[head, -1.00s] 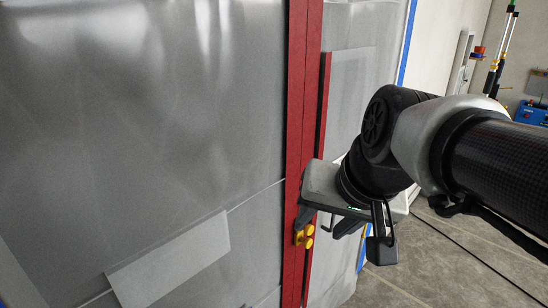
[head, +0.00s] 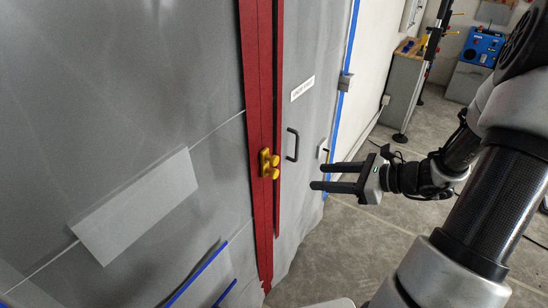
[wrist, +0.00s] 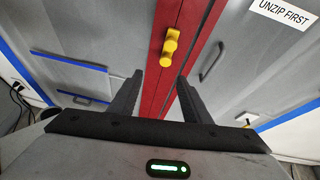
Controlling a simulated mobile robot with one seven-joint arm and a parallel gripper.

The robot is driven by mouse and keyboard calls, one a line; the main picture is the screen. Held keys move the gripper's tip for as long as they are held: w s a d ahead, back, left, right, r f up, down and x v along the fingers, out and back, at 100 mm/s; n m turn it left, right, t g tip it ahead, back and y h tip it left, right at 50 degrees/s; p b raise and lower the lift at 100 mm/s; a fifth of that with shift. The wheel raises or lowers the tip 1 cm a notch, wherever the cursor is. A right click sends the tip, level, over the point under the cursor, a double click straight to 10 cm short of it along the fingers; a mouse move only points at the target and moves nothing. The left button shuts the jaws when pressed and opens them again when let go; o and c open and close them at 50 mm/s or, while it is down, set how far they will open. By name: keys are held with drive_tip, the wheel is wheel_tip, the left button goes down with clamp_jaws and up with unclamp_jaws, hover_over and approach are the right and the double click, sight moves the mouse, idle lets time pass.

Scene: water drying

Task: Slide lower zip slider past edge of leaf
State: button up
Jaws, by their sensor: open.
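The yellow zip slider (head: 269,164) has two round knobs and sits on the red zip strip (head: 258,90) that runs down the grey plastic sheet. It also shows in the wrist view (wrist: 169,47), beyond and between my fingers. My gripper (head: 318,176) is open and empty, to the right of the slider and apart from it, with its two fingers pointing left. In the wrist view my gripper (wrist: 158,88) has its fingers spread on both sides of the red strip. Only one slider shows; I cannot tell where the leaf's edge lies.
A black handle (head: 292,145) stands out from the sheet just right of the strip. An "UNZIP FIRST" label (wrist: 285,8) is above it. Blue tape (head: 341,105) edges the sheet. A workbench with a blue box (head: 483,46) stands at the back right. Floor before the sheet is clear.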

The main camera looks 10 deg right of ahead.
sight(277, 173)
drive_tip(key=shift+m+t, duration=0.5)
drive_tip(key=shift+m, duration=0.2)
drive_tip(key=x, duration=0.5)
drive_tip(key=f+x, duration=0.1)
drive_tip(key=x, duration=0.5)
drive_tip(key=d+x, duration=0.1)
drive_tip(key=x, duration=0.4)
drive_tip(key=shift+w+a+f, duration=0.2)
drive_tip(key=shift+w+f, duration=0.1)
clamp_jaws()
